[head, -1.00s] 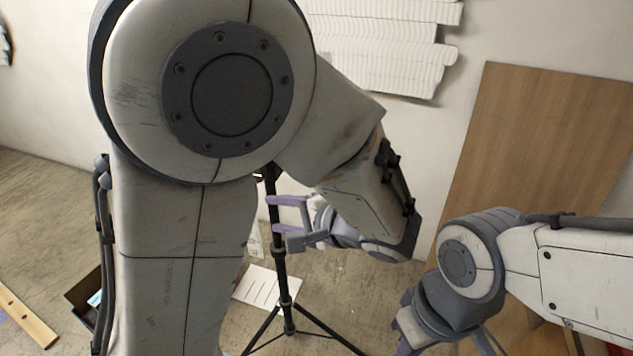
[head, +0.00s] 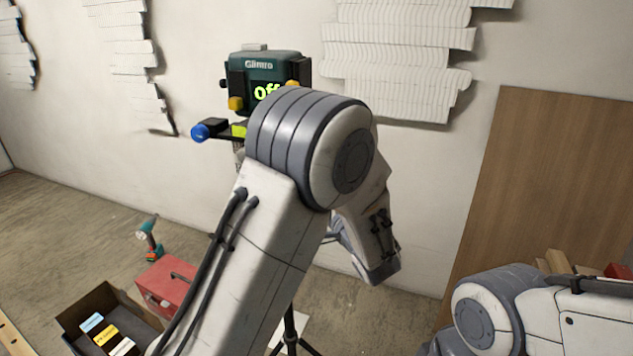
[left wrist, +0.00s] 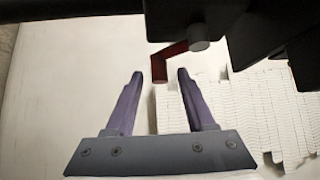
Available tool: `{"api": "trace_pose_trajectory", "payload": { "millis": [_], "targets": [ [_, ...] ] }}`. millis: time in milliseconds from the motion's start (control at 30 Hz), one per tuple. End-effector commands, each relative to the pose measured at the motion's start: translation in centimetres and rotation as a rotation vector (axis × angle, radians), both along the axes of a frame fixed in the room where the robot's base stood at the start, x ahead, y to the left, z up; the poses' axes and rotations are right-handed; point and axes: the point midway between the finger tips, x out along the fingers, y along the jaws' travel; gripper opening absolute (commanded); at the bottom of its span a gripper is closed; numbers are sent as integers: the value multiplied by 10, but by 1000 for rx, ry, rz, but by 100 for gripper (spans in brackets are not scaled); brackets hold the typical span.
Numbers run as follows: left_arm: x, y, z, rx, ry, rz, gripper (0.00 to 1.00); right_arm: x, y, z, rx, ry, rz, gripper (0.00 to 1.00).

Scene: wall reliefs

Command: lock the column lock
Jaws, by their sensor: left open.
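A dark red bent lever (left wrist: 170,58), which looks like the column lock, shows at the top of the left wrist view beside a grey round pivot (left wrist: 199,45) under a dark body. Its free end points down. My left gripper (left wrist: 159,74) is open, its two purple fingers reaching toward the lever. The lever's end appears between the fingertips; I cannot tell the depth gap, and nothing is gripped. In the head view my left arm hides the gripper, the lever and most of the tripod (head: 290,325). My right gripper is out of view.
A green device (head: 265,66) reading "Off" sits on top, with a blue-knobbed handle (head: 203,131) below it. A red toolbox (head: 167,285), an open box (head: 75,318) and a drill (head: 150,238) stand on the floor. A wooden board (head: 545,180) leans right.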

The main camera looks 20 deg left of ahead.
Motion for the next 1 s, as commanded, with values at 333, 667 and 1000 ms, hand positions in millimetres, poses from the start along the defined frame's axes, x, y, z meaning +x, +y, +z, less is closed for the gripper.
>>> {"api": "trace_pose_trajectory", "payload": {
  "millis": [333, 667, 1000],
  "targets": [
    [12, 12, 1, 1, 2, 0, 55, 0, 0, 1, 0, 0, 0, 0],
    [12, 11, 1, 1, 2, 0, 0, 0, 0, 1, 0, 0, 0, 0],
    [10, 11, 1, 1, 45, -1, 0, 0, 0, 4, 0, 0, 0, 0]
  ]
}}
